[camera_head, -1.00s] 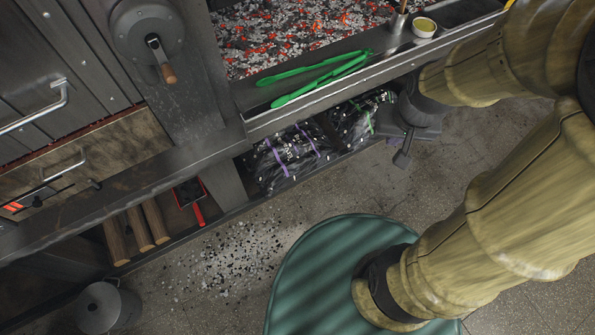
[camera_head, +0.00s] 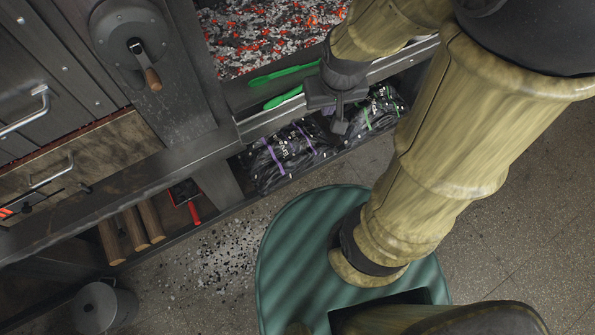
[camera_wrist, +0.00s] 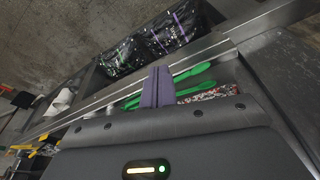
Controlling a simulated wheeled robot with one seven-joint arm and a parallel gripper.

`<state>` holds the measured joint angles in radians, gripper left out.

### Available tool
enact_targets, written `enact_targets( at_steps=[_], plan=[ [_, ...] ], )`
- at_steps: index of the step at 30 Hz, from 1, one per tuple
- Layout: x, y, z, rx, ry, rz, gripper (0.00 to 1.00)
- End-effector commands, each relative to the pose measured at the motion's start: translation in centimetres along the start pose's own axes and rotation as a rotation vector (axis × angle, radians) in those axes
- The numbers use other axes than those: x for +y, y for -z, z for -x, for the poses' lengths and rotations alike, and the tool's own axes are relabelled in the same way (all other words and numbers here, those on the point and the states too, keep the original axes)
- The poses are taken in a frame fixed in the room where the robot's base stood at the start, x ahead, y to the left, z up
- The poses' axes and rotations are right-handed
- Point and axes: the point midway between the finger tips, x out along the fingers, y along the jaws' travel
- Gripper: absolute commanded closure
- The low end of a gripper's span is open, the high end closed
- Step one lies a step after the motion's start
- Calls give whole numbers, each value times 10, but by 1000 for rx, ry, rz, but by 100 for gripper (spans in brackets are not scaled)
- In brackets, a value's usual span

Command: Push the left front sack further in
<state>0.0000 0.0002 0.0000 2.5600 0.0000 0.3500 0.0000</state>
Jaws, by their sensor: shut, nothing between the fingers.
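The left front sack (camera_head: 285,158) is a dark, shiny sack with purple straps, lying in the low bay under the grill. A second dark sack (camera_head: 378,112) with green straps lies to its right. Both sacks also show in the wrist view, the purple-strapped one (camera_wrist: 183,22) at the top and the green-strapped one (camera_wrist: 128,55) left of it. My gripper (camera_head: 339,127) is shut and empty, pointing down in front of the bay near the gap between the sacks. Its shut fingers (camera_wrist: 158,87) show in the wrist view; I cannot tell whether they touch a sack.
Green tongs (camera_head: 284,72) lie on the ledge below the ember bed (camera_head: 262,35), partly hidden by my arm. A red-handled shovel (camera_head: 187,195) and logs (camera_head: 135,228) are left of the sacks. Spilled charcoal (camera_head: 222,250) lies on the floor. A metal bucket (camera_head: 103,306) stands lower left.

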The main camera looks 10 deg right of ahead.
Motion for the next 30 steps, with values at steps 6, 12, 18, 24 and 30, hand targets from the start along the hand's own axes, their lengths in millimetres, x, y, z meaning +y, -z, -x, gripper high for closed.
enact_targets(
  at_steps=[6, 12, 18, 24, 30],
  plan=[
    [0, 0, 0, 0, 0, 0, 100],
    [0, 4, -25, -9, 1, 10, 100],
    [0, 19, -100, -38, 5, 41, 100],
    [1, 36, -191, -70, 10, 86, 100],
    [3, 47, -288, -101, 15, 130, 100]
  ],
)
